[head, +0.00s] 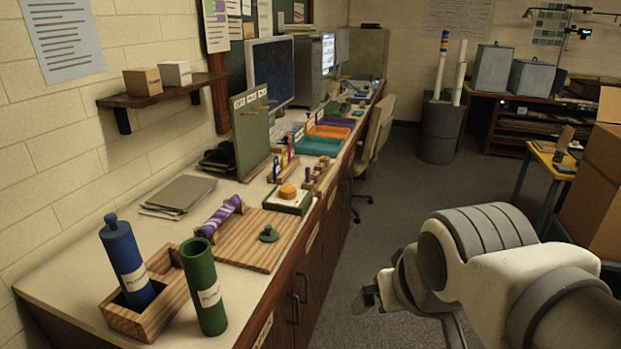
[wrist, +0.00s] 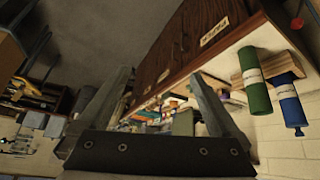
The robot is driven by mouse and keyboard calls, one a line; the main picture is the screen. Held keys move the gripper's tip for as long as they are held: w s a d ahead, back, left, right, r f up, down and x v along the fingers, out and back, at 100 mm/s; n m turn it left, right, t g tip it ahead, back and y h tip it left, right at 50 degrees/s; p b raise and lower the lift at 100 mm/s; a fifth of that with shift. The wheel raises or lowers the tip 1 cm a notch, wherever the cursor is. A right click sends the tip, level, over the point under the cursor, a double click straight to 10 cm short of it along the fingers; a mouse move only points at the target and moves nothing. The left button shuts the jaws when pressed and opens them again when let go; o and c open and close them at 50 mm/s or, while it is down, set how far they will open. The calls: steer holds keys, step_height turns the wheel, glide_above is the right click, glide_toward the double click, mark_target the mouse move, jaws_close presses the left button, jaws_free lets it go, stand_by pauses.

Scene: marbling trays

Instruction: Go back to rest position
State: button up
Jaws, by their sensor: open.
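My gripper (head: 371,294) hangs over the floor to the right of the counter in the head view, with my arm bent at the lower right. In the wrist view its two fingers (wrist: 160,76) stand apart with nothing held between them. No object touches the gripper.
A blue capped tube (head: 127,262) stands in a wooden box (head: 145,324); an open green tube (head: 205,287) stands beside it. Cardboard boxes (head: 598,180) stand at right. The floor (head: 410,215) between is clear.

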steer(key=s, duration=0.3)
steer(key=shift+g, duration=0.4)
steer(key=shift+r+p, duration=0.8)
steer(key=shift+p, duration=0.05)
